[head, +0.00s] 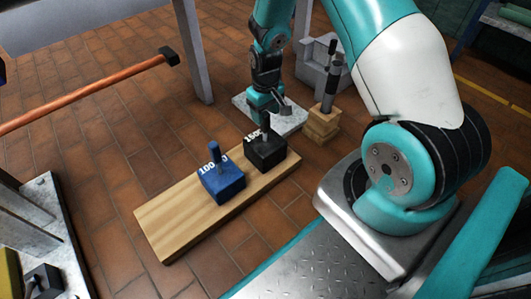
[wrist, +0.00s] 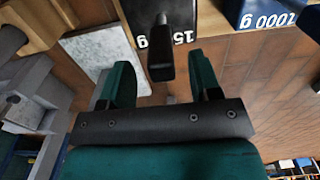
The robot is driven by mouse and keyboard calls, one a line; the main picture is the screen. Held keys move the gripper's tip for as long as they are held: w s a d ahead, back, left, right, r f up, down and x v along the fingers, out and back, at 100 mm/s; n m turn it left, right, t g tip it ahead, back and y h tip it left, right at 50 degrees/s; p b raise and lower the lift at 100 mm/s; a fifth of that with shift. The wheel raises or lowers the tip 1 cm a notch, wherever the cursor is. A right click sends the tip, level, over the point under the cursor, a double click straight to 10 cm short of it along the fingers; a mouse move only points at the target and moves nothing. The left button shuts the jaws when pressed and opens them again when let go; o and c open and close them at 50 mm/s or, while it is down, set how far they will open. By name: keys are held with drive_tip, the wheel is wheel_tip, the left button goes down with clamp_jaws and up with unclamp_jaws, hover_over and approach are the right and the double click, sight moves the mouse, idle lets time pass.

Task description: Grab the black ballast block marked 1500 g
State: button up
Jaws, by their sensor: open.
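The black ballast block (head: 265,154) stands upright on the right end of a wooden board (head: 165,228), with white digits partly hidden on its top. In the wrist view the black block (wrist: 183,14) shows "15" and "g", with the rest covered by its upright black handle (wrist: 163,55). My gripper (head: 264,120) is just above the black block in the head view. In the wrist view my gripper (wrist: 160,68) is open, its teal fingers apart on either side of the handle. I cannot tell whether either finger touches it.
A blue block (head: 222,185) marked 1000 g stands beside the black one on the board; it also shows in the wrist view (wrist: 262,18). A post on a wooden base (head: 323,122) and grey steps (head: 318,75) stand behind. An orange-brown bar (head: 95,90) crosses the left.

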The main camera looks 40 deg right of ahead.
sight(265, 137)
wheel_tip(265, 137, down, 3)
drive_tip(key=shift+f+b, duration=0.1)
drive_tip(key=shift+b, duration=0.7)
clamp_jaws()
drive_tip(key=shift+w+r, duration=0.1)
drive_tip(key=shift+r, duration=0.1)
idle(0.5)
